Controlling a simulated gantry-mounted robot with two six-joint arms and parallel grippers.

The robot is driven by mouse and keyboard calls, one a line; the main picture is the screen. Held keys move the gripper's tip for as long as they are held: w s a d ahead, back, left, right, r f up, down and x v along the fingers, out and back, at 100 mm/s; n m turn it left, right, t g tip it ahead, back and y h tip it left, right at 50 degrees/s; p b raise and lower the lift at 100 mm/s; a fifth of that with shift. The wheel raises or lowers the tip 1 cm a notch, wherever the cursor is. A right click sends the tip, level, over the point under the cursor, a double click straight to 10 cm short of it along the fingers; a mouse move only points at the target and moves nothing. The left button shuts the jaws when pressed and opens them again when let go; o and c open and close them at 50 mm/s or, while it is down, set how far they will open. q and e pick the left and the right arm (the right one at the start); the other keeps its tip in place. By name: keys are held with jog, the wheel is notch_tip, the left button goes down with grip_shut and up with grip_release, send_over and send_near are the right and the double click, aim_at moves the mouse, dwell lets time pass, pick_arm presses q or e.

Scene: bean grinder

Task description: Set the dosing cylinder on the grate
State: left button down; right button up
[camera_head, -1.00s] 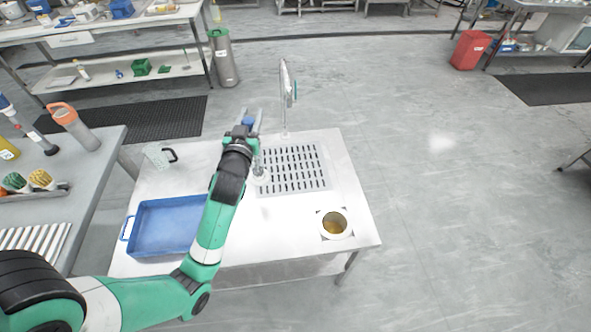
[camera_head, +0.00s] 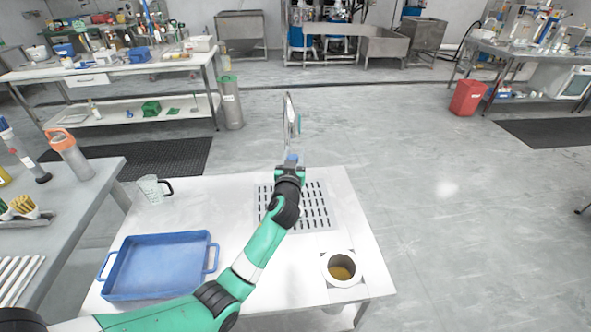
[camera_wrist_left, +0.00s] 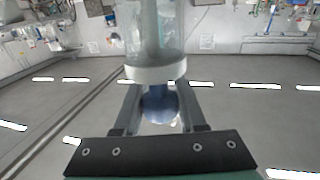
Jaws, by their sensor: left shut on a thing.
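My left gripper (camera_head: 291,163) is shut on the blue knob (camera_wrist_left: 160,106) of the dosing cylinder, as the left wrist view shows. The cylinder (camera_wrist_left: 152,40) is clear, with a white band beside the knob. Its far end is out of that frame. The grate (camera_head: 324,212) is a slotted panel in the white table's top. My right gripper is not in view.
A blue tray (camera_head: 112,270) and a clear jug (camera_head: 149,190) are on the left of the white table (camera_head: 215,193). A white pot (camera_head: 341,268) with brown contents sits front right.

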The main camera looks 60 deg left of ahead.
pick_arm(q)
jog(key=f+b, duration=0.2)
jog(key=f, duration=0.1)
jog(key=shift+w+f, duration=0.2)
jog(key=shift+f, duration=0.05)
jog(key=shift+w+f, duration=0.1)
jog(key=shift+c, duration=2.4)
grip_release()
